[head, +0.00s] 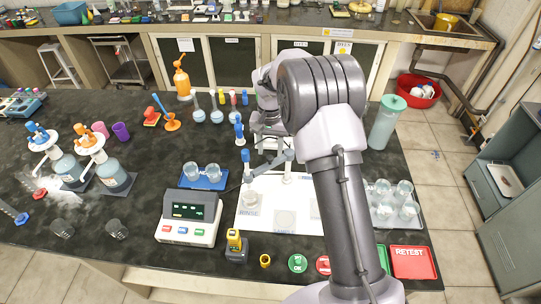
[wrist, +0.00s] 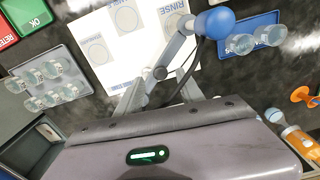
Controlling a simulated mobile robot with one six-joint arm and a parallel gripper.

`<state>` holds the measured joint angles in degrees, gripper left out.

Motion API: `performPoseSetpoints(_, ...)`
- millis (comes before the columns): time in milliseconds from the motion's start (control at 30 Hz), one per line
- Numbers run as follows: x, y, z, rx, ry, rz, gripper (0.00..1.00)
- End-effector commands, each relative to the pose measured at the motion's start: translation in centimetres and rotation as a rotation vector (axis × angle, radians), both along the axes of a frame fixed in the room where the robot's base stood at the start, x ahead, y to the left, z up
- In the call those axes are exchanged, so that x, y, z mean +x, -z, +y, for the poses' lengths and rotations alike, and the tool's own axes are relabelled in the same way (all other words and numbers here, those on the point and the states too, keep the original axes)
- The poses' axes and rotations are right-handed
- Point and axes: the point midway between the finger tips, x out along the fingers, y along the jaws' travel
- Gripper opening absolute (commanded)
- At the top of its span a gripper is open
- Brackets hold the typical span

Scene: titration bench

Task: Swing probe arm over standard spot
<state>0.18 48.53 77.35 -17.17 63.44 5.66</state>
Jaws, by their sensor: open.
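In the wrist view the blue knob (wrist: 215,22) is upper right, with a dark cable and a grey link (wrist: 176,58) running down-left to a round joint. My gripper (wrist: 160,90) is open, its fingers on either side of that joint; contact cannot be told. In the head view my gripper (head: 268,165) is low behind the mat.
A meter (head: 189,217) stands left of the mat, with a blue tray (head: 216,183) of beakers behind it. A yellow-black device (head: 236,246) is in front. A tray of beakers (wrist: 70,91) and a red RETEST tray (head: 412,262) lie right. Bottles and flasks stand at the back.

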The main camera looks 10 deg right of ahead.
Motion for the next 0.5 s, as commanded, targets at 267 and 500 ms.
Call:
performPoseSetpoints(267,0.0,3.0,0.0,0.000,-0.001,-0.001,0.45)
performPoseSetpoints(500,0.0,3.1,0.0,0.000,-0.001,-0.001,0.45)
